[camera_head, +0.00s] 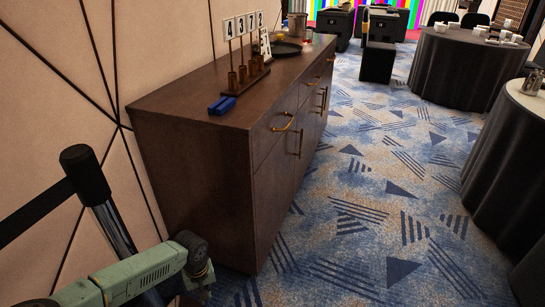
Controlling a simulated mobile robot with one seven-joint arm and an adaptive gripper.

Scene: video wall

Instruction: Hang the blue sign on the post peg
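A small blue object (222,105) lies on the near end of a dark wooden sideboard's top. It is the only small blue item I see there, but I cannot tell from its shape whether it is the sign. Just behind it stands a wooden rack (246,80) with several short cylinders and thin rods bearing white number cards (243,26). A black-topped post (85,175) with a black belt stands at the near left. I cannot make out a peg on it. My green arm shows at the bottom left, but the gripper's fingers are not in view.
The sideboard (190,150) has brass handles. A dark round tray (287,49) and a metal pot (297,24) stand farther back on it. Tables with dark cloths (455,75) stand at right. Patterned carpet (370,210) between them is clear.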

